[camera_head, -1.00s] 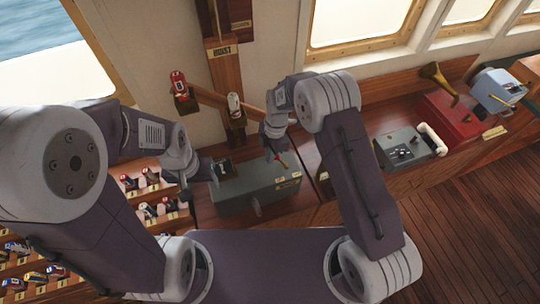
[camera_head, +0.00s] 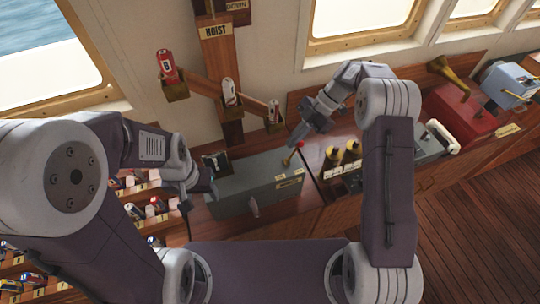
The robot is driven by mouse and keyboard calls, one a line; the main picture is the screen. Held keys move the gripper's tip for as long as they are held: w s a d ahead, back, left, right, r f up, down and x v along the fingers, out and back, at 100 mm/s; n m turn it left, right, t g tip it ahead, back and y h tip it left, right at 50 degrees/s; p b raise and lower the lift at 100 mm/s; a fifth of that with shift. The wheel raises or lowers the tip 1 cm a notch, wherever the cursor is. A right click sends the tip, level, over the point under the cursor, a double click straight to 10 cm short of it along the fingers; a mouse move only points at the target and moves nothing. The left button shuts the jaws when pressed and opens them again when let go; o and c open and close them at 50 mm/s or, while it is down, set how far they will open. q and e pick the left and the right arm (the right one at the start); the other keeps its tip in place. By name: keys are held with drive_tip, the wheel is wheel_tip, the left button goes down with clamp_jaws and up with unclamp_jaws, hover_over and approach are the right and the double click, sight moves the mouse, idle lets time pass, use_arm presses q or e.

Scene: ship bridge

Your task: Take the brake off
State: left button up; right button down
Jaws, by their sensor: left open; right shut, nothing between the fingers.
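A grey box (camera_head: 238,190) stands on the wooden bench in the middle, with small plates on its front. I cannot read which plate names the brake. My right gripper (camera_head: 298,134) is shut and empty, behind and above the knob, apart from it as far as I can tell. My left gripper (camera_head: 206,188) is open at the box's left end, beside a small dark holder (camera_head: 215,160); its fingers are partly hidden.
A wooden hoist board (camera_head: 217,55) with can holders stands on the wall behind. Two yellow-topped knobs (camera_head: 344,155) sit right of the box. Further right are a grey unit with a handset (camera_head: 442,136), a red box (camera_head: 462,115) and a blue box (camera_head: 505,85). Shelves of cans stand at left.

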drive_tip(key=shift+w+d+f+b, duration=0.15)
drive_tip(key=shift+d+b, duration=0.2)
drive_tip(key=shift+d, duration=0.1)
drive_tip(key=shift+w+d+f+b, duration=0.1)
drive_tip(key=shift+d+f+b, duration=0.05)
drive_tip(key=shift+d+b, duration=0.25)
drive_tip(key=shift+w+d, duration=0.1)
drive_tip(key=shift+d, duration=0.35)
drive_tip(key=shift+d+b, duration=0.1)
drive_tip(key=shift+b, duration=0.25)
